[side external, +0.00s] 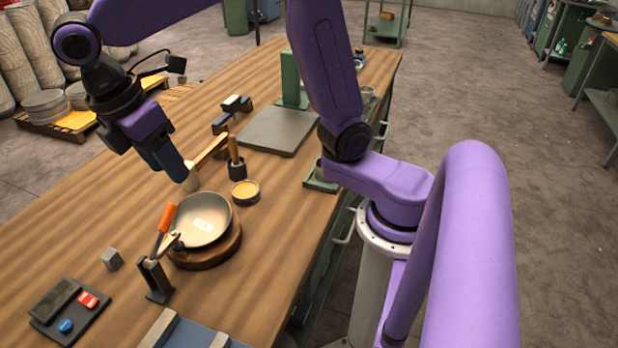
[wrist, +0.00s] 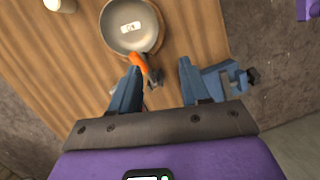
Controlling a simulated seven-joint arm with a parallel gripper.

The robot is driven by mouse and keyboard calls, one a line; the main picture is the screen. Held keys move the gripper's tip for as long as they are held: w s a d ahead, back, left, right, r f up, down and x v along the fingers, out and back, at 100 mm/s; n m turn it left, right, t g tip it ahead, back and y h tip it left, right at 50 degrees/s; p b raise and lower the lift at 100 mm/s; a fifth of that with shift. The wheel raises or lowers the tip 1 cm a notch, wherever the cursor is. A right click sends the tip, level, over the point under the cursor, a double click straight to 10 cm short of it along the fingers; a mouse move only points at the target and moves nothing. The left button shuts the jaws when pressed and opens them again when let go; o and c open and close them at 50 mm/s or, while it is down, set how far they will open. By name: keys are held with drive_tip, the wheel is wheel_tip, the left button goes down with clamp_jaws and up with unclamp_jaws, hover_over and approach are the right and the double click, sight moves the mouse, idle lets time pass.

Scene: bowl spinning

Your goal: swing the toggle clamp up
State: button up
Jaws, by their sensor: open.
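The toggle clamp has an orange handle (side external: 167,217) and a dark upright post (side external: 155,280) beside the bowl's near-left edge in the side view. Its arm reaches to the bowl rim; I cannot tell whether it touches. The grey metal bowl (side external: 204,219), with a pale label inside, sits on a round wooden disc (side external: 232,242). My gripper (side external: 172,172) is open and empty, above the table beyond the clamp. In the wrist view, the orange handle (wrist: 138,63) shows just past the left fingertip of my gripper (wrist: 159,72), apparently with nothing between the fingers.
A mallet (side external: 209,151) lies close to my fingertips in the side view. A dark cup with a wooden handle (side external: 237,167) and a tin of yellow paste (side external: 245,190) stand behind the bowl.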

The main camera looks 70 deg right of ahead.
drive_tip(key=s+d+f+m+y, duration=0.1)
drive_tip(key=s+d+f, duration=0.1)
drive_tip(key=s+d, duration=0.2)
drive_tip(key=s+d+f+m+t+y, duration=0.1)
drive_tip(key=s+d+f, duration=0.2)
drive_tip(key=s, duration=0.5)
drive_tip(key=s+d+f+y, duration=0.1)
drive_tip(key=s+d+f, duration=0.2)
drive_tip(key=s+d, duration=0.3)
drive_tip(key=shift+f+m, duration=0.2)
drive_tip(key=shift+m, duration=0.2)
drive_tip(key=shift+a, duration=0.1)
drive_tip(key=w+a+r+n+g+h, duration=0.1)
drive_tip(key=w+a+r, duration=0.35)
drive_tip(key=w, duration=0.45)
drive_tip(key=w+a+r+n+g+h, duration=0.1)
drive_tip(key=w+a+r+n+h, duration=0.15)
drive_tip(key=w+a, duration=0.5)
drive_tip(key=w+a+r+n+g+h, duration=0.1)
drive_tip(key=w+a+r, duration=0.3)
drive_tip(key=w, duration=0.6)
drive_tip(key=x, duration=1.7)
drive_tip(key=shift+w+f, duration=0.25)
clamp_jaws()
